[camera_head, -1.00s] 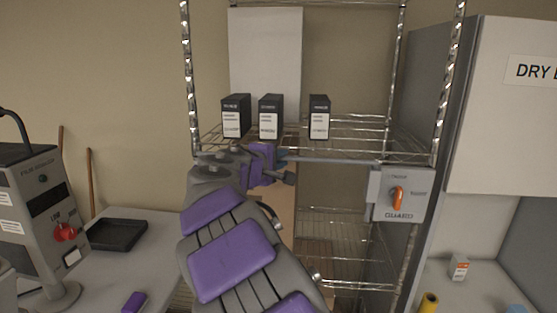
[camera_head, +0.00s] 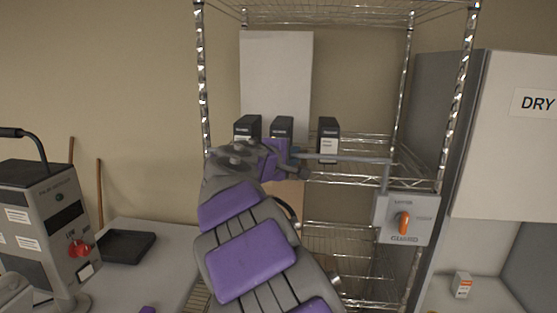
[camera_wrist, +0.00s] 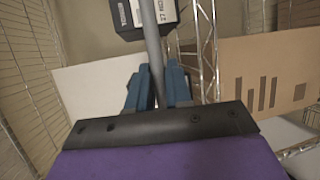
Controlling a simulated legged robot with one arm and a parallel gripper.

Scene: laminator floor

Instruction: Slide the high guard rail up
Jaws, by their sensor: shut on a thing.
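The guard rail is a thin grey bar (camera_head: 350,159) running across the front of the rack, above the front edge of the shelf and in front of the boxes. Its right end meets a short upright at the guard switch box (camera_head: 407,232), which has an orange knob (camera_head: 403,222). My gripper (camera_head: 297,157) is shut on the rail near its left part. In the wrist view the rail (camera_wrist: 151,40) passes between the blue fingertips (camera_wrist: 160,88). The rail's left end is hidden behind my gripper and arm.
Three black boxes (camera_head: 328,128) stand on the wire shelf behind the rail, two partly hidden by my gripper. Rack posts (camera_head: 204,90) stand at both sides. A white cabinet (camera_head: 510,150) is at right. A machine (camera_head: 45,220) and black tray (camera_head: 125,246) are at left.

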